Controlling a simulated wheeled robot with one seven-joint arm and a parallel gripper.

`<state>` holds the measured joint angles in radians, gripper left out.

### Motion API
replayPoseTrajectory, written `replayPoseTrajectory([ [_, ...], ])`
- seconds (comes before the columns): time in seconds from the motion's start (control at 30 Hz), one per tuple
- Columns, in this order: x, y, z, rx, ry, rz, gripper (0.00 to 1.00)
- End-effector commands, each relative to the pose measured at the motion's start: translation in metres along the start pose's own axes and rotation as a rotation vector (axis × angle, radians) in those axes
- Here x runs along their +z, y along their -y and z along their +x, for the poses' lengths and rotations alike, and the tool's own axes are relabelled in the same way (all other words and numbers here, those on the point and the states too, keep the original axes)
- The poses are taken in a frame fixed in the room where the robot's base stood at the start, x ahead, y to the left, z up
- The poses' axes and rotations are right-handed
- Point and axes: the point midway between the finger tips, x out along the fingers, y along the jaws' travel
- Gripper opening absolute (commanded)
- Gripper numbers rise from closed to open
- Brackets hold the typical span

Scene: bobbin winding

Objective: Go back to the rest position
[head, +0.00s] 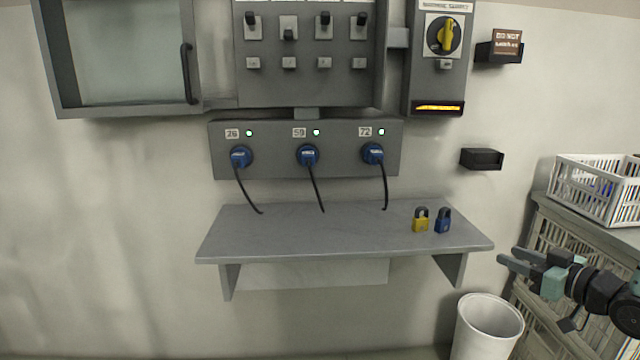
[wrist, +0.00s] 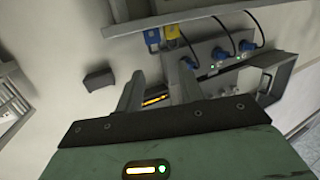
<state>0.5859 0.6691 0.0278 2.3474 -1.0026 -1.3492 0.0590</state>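My gripper (head: 515,262) is at the right of the head view, in front of the crates and to the right of the grey shelf. Its two fingers are apart with nothing between them, and they also show apart in the wrist view (wrist: 158,92). It touches nothing that I can see. A yellow padlock (head: 421,220) and a blue padlock (head: 443,221) stand on the right part of the shelf (head: 300,235). Three blue plugs sit in the sockets marked 26 (head: 240,156), 59 (head: 307,155) and 72 (head: 373,153), each with a green light above.
A white bin (head: 487,328) stands on the floor below my gripper. A white basket (head: 598,190) sits on the cabinet at the right. A rotary switch with a yellow handle (head: 446,36) and a black holder with a tag (head: 500,47) are on the wall. A small black holder (head: 482,158) is below.

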Motion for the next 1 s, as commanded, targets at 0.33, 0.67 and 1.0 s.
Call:
replayPoseTrajectory([
  [0.33,-0.008,0.059,0.045,0.0,0.254,-0.056,0.38],
  [0.67,-0.015,0.208,0.03,-0.041,0.731,-0.097,0.38],
  [1.0,-0.014,0.344,-0.095,-0.167,1.192,-0.119,0.38],
])
